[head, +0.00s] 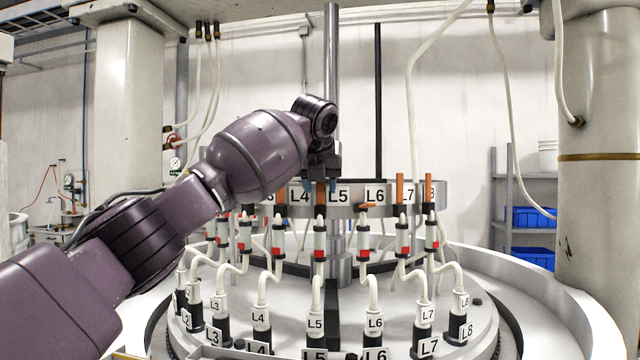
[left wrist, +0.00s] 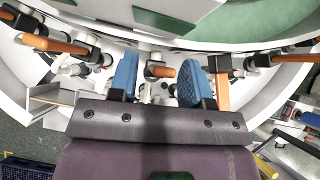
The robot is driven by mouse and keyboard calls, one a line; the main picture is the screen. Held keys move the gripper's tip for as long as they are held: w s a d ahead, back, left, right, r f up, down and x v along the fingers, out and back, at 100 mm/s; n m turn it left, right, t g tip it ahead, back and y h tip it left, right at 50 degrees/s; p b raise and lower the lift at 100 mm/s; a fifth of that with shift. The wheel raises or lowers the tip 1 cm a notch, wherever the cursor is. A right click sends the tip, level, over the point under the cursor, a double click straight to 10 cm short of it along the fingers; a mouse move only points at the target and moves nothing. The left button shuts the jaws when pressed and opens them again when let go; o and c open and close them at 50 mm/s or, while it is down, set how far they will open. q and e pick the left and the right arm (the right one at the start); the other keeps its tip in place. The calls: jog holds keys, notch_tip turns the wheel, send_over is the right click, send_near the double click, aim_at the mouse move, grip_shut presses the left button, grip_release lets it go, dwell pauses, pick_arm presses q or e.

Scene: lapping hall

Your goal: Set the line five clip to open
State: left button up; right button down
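The ring carries a plate marked L5 (head: 338,196). Below it hangs the line five unit (head: 320,240), a white and red body on a hose. My left gripper (head: 321,186) is in front of the ring at L5 and hides most of the clip there. In the left wrist view its two blue fingertips (left wrist: 158,78) are apart. A short orange clip lever (left wrist: 163,72) with a dark hub shows between them, seemingly untouched by either finger. My right gripper is in neither view.
The L6 lever (head: 367,206) lies crosswise, close on the right. The L7 lever (head: 400,188) and L8 lever (head: 428,188) stand upright. Another orange lever (left wrist: 222,92) is close beside the right finger. Hoses crowd below the ring.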

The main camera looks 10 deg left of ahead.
pick_arm(q)
jog(key=a+b+v, duration=0.1)
jog(key=v, duration=0.9)
jog(key=shift+s+d+r+b, duration=0.3)
jog(key=shift+d, duration=0.2)
